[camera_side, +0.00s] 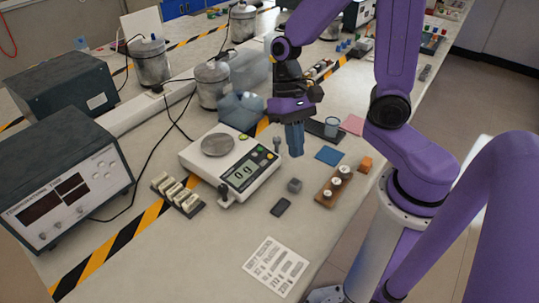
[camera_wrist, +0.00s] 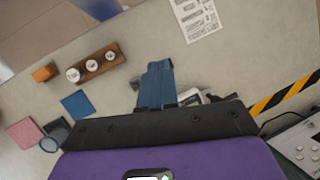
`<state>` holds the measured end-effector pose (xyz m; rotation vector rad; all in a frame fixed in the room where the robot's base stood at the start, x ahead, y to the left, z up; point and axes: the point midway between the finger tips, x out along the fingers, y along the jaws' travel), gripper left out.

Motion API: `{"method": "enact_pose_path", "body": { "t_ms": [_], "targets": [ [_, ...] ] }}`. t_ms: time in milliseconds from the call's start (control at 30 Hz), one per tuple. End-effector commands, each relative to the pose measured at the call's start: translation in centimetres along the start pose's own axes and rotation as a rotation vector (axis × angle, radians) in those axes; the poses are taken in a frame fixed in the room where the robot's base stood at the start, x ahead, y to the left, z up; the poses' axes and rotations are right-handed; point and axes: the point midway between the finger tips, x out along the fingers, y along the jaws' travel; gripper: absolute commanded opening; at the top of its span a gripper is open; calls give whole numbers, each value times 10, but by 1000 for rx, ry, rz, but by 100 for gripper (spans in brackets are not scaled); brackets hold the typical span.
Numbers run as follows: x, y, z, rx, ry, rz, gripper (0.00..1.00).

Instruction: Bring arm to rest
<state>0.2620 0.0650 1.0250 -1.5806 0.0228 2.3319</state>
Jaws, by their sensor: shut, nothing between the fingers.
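My gripper (camera_side: 294,152) is shut and empty, pointing down above the bench between the scale and the wooden weight holder. Its blue fingers are together in the wrist view (camera_wrist: 158,68). The scale (camera_side: 241,174) has an empty round pan (camera_side: 217,145) and a lit display that seems to read 0 g. A small grey cube (camera_side: 294,185) sits on the bench below and in front of the fingertips, apart from them in the side view.
A wooden holder with several weights (camera_side: 326,199), an orange block (camera_side: 365,164), a blue pad (camera_side: 329,156), a cup (camera_side: 332,126) and a dark slab (camera_side: 280,207) lie nearby. A printed sheet (camera_side: 276,266) lies in front. Instrument boxes (camera_side: 66,185) stand at left.

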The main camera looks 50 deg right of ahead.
Motion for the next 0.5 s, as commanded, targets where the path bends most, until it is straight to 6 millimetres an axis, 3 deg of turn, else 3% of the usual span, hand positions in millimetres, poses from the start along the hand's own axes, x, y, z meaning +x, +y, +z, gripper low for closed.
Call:
{"method": "enact_pose_path", "body": {
  "t_ms": [500],
  "targets": [
    [-6,18,60,-759,135,245,0]
  ]
}}
